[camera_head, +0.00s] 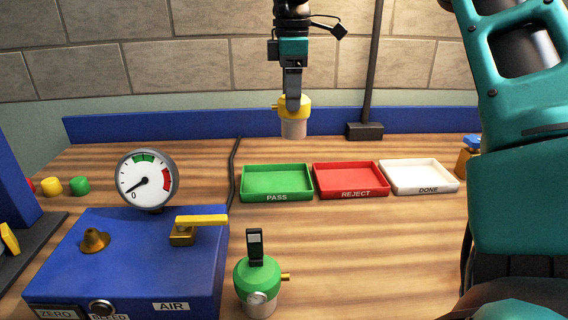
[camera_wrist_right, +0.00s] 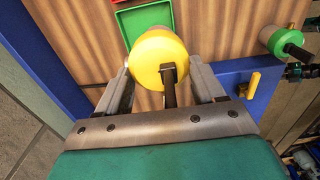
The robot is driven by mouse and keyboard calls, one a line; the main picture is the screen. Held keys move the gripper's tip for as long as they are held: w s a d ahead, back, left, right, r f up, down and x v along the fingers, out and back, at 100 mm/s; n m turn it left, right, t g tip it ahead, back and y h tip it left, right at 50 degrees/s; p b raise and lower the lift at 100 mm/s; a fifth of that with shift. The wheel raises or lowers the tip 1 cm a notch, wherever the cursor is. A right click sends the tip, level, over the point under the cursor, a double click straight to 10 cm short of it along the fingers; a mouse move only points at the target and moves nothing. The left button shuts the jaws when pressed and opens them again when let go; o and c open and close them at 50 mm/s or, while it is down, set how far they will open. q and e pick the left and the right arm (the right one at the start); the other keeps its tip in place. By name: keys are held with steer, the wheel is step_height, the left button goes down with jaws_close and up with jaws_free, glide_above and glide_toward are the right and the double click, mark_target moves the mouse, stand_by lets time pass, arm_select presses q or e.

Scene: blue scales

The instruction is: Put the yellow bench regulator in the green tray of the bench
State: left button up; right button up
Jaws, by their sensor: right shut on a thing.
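The yellow bench regulator (camera_head: 294,127) has a yellow top and a pale lower body. My right gripper (camera_head: 293,98) is shut on it and holds it upright in the air, above and behind the trays. In the right wrist view the regulator's yellow top (camera_wrist_right: 158,58) sits between the two fingers of the right gripper (camera_wrist_right: 160,88). The green tray (camera_head: 277,173), marked PASS, lies on the bench and looks empty. It also shows in part in the right wrist view (camera_wrist_right: 126,22), partly hidden behind the regulator.
A red REJECT tray (camera_head: 352,193) and a white DONE tray (camera_head: 424,190) stand right of the green one. A green regulator (camera_head: 257,276) stands at the front. A blue box (camera_head: 130,255) with a round gauge (camera_head: 147,179) and yellow lever (camera_head: 203,220) fills the left.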

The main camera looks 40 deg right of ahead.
mark_target(293, 124)
step_height(293, 124, down, 15)
steer(key=shift+r+b, duration=0.2)
steer(key=shift+b, duration=0.2)
steer(key=shift+w, duration=0.1)
steer(key=o, duration=0.9)
steer(key=shift+f, duration=0.25)
steer(key=shift+c, duration=0.2)
steer(key=o, duration=0.5)
steer(key=shift+r, duration=0.1)
steer(key=shift+c, duration=0.2)
step_height(293, 124, up, 12)
steer(key=shift+r+p, duration=0.15)
steer(key=shift+p, duration=0.3)
